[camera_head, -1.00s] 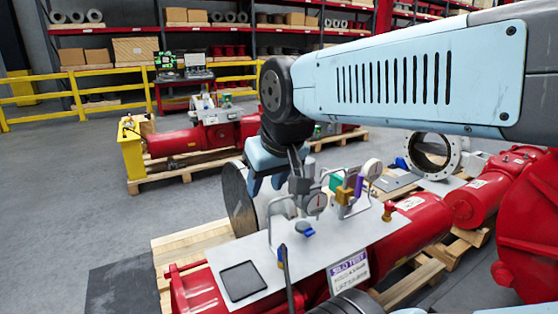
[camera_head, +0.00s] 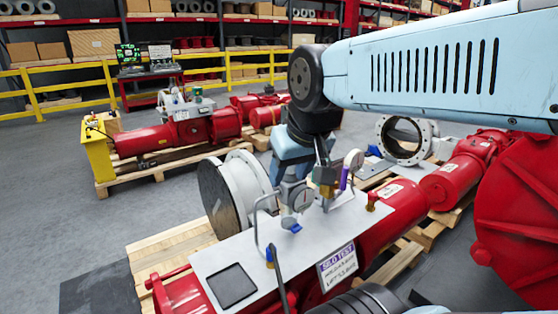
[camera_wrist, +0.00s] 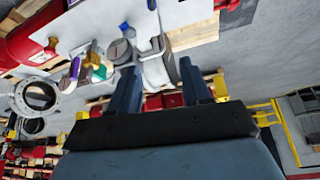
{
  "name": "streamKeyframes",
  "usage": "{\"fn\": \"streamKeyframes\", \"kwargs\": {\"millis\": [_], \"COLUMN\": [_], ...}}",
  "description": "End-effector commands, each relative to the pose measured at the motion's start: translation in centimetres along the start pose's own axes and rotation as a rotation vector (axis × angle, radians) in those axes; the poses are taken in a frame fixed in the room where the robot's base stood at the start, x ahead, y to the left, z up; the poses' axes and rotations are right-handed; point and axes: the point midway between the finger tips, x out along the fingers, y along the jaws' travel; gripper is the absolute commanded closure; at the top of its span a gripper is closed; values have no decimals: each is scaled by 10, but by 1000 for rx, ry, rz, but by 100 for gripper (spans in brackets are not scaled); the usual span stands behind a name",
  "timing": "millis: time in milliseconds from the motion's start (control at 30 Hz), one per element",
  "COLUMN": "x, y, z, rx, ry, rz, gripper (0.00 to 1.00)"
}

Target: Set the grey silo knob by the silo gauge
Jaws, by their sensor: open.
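A white panel (camera_head: 228,262) on a red actuator carries a sign (camera_head: 338,266) reading "SILO TEST". A round dial gauge (camera_head: 302,197) stands on it; a grey disc with a red mark, probably this gauge, shows in the wrist view (camera_wrist: 121,50). A second pale gauge (camera_head: 354,160) stands behind it. I cannot pick out the grey knob for certain; my gripper covers part of the panel's far side. My gripper (camera_head: 291,172) is over the panel, beside the gauge. In the wrist view its fingers (camera_wrist: 160,78) are apart with nothing clearly between them.
Open floor (camera_head: 60,205) lies further left.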

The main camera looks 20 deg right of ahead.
Motion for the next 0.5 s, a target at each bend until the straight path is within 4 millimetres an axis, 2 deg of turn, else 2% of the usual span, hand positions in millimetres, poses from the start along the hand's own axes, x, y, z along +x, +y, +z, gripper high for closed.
{"fn": "streamKeyframes", "kwargs": {"millis": [33, 167, 400, 500], "x": [0, -1, 4, 11], "y": [0, 4, 30, 40], "z": [-2, -15, -72, -98], "rx": [5, 48, 248, 343], "ry": [-3, -28, -130, -178], "rz": [0, 3, 24, 40], "gripper": [47, 34, 13, 13]}}
